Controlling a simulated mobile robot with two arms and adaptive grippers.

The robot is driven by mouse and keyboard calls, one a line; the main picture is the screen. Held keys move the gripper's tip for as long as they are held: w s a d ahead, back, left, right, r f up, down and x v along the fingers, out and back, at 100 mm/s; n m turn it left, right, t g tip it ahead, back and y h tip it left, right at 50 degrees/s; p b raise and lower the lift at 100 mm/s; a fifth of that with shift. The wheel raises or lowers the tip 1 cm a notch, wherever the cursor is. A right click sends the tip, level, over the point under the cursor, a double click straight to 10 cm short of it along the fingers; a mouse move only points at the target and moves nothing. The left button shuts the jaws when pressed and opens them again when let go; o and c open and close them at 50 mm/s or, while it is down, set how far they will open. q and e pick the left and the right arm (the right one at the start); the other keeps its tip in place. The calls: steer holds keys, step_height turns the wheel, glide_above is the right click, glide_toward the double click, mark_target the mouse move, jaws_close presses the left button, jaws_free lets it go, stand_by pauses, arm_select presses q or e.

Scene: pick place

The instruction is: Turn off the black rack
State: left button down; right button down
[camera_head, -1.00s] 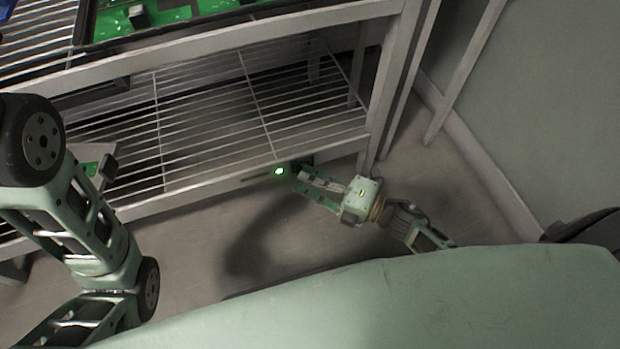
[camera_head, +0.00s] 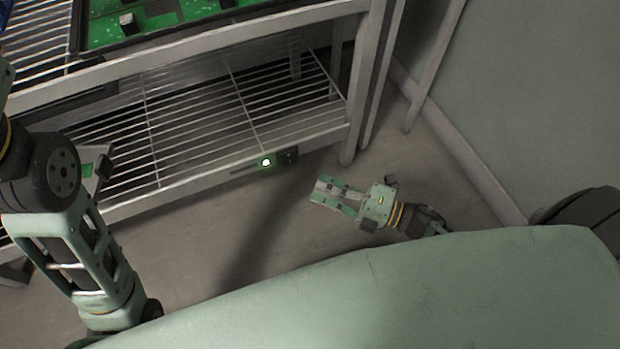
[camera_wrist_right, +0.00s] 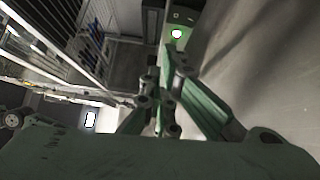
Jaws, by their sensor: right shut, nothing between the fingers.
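The rack (camera_head: 200,190) looks grey, with wire shelves in a metal frame. On its lower front rail are a small round light (camera_head: 266,162), whitish with a green rim, and a small black block (camera_head: 289,156) just right of it. My right gripper (camera_head: 322,190) is shut and empty, in front of and below the rail, apart from the block. In the right wrist view its fingers (camera_wrist_right: 165,88) show, with a bright lit spot (camera_wrist_right: 177,33) beyond them.
A dark tray (camera_head: 160,37) with green circuit boards lies on the upper shelf. A pale wall (camera_head: 530,100) and a slanted post (camera_head: 437,65) stand at the right. The floor (camera_head: 220,230) before the rack is open.

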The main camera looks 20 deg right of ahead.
steer(key=shift+r+p+v, duration=0.2)
steer(key=shift+p+v, duration=0.15)
steer(key=shift+v, duration=1.3)
